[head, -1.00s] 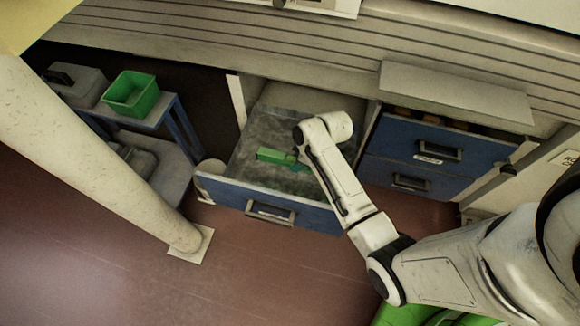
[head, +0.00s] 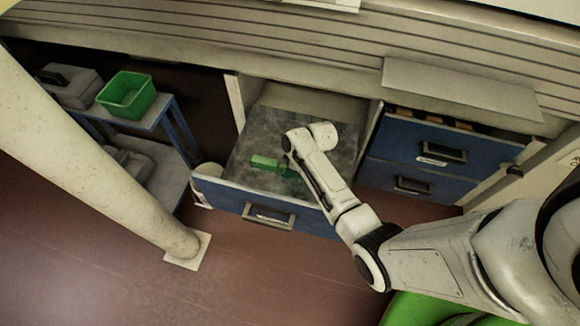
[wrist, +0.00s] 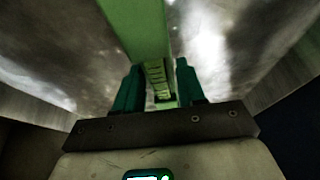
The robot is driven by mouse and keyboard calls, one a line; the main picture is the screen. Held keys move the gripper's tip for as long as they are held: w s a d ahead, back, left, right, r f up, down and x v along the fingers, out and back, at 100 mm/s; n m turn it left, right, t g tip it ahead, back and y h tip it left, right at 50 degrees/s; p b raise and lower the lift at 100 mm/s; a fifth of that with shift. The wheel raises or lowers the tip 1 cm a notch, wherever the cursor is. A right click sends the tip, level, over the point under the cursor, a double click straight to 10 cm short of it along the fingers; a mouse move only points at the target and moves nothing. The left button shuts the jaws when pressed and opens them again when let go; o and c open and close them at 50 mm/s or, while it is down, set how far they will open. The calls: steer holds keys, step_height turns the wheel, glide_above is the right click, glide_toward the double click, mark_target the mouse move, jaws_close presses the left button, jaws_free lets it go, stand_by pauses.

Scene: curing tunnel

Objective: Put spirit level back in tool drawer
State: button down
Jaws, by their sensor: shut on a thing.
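The green spirit level (head: 264,162) is over the open tool drawer (head: 330,150), inside its outline in the head view. My gripper (head: 291,173) is shut on it, and the arm reaches in from the right and hides part of the level. In the wrist view the level (wrist: 148,28) runs up between the two dark green fingers of my gripper (wrist: 160,82), with the mottled grey drawer floor (wrist: 230,40) behind it. I cannot tell whether the level touches the drawer floor. The drawer looks otherwise empty where it shows.
Blue drawers (head: 440,143) stand to the right; the upper one is slightly open. A low blue-framed trolley (head: 180,140) with a green bin (head: 127,94) and a grey case (head: 72,86) stands left. A thick pale column (head: 90,150) stands in front of the trolley.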

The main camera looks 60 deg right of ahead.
steer(key=c, duration=0.7)
jaws_free()
steer(key=shift+f, duration=0.1)
steer(key=shift+o, duration=0.2)
steer(key=p+v, duration=0.4)
steer(key=v, duration=0.8)
